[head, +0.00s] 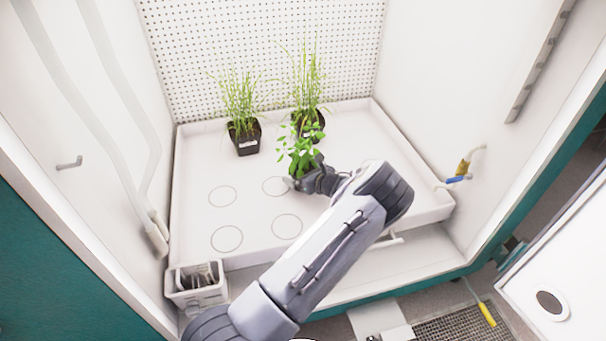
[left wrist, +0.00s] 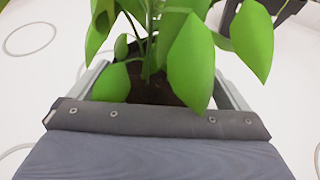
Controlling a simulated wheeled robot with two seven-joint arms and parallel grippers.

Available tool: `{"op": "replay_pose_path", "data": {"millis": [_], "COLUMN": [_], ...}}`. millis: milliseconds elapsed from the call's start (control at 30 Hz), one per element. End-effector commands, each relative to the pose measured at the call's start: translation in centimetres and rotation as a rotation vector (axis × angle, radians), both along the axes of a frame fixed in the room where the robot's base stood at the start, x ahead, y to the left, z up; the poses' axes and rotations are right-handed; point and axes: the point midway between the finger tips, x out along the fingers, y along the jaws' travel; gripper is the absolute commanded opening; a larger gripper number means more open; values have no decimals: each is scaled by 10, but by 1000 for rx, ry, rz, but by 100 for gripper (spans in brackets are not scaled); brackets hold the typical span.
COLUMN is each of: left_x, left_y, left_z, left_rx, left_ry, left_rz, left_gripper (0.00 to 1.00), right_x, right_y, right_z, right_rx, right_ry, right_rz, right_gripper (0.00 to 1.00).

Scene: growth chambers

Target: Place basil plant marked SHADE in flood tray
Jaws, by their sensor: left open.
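The basil plant (head: 299,152) has broad green leaves and is over the white flood tray (head: 198,165), close to a drawn circle. Its pot is mostly hidden by my gripper and the leaves, and I cannot read a SHADE mark. My left gripper (head: 303,182) is at the pot, low over the tray. In the left wrist view, the basil's leaves (left wrist: 190,60) and dark soil fill the space between the two fingers, one on each side; the jaws are open. I cannot tell whether the pot's base touches the tray. My right gripper is not in view.
Two grassy plants in dark pots stand at the tray's back, one left (head: 244,140) and one behind the basil (head: 307,85). Empty circles (head: 227,239) mark the tray's front left. A small white bin (head: 196,292) sits by the front left corner. White walls enclose the tray.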

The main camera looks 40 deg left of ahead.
Motion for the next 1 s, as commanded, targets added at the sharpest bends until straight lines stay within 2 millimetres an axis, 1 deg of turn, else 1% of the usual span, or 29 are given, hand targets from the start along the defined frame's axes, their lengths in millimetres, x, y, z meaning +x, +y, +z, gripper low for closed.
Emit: {"op": "replay_pose_path", "data": {"millis": [67, 167, 267, 500, 600, 700, 800, 867, 967, 1000], "left_x": [0, -2, -7, -20, -24, -28, -30, -35, -51, -61], "left_y": [-1, -10, -26, -72, -87, -98, -103, -103, -95, -92], "left_z": [3, 8, 17, 36, 42, 45, 47, 49, 57, 61], "left_rx": [0, -1, -1, -1, -1, -2, -5, -25, -109, -162], "left_ry": [0, 0, 0, 1, 0, 1, -1, -14, -67, -100], "left_rz": [0, -1, -3, -4, -2, -1, 4, 28, 127, 188], "left_gripper": [98, 98, 98, 98, 98, 98, 98, 98, 98, 98], "right_x": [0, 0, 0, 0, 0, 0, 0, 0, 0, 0], "right_y": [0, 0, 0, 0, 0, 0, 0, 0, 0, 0], "right_z": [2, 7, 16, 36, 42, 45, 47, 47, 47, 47], "right_rx": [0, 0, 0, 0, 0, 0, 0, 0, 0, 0], "right_ry": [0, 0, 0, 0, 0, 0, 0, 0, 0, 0], "right_rz": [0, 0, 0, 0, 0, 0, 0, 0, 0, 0], "right_gripper": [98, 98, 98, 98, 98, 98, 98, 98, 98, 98]}}
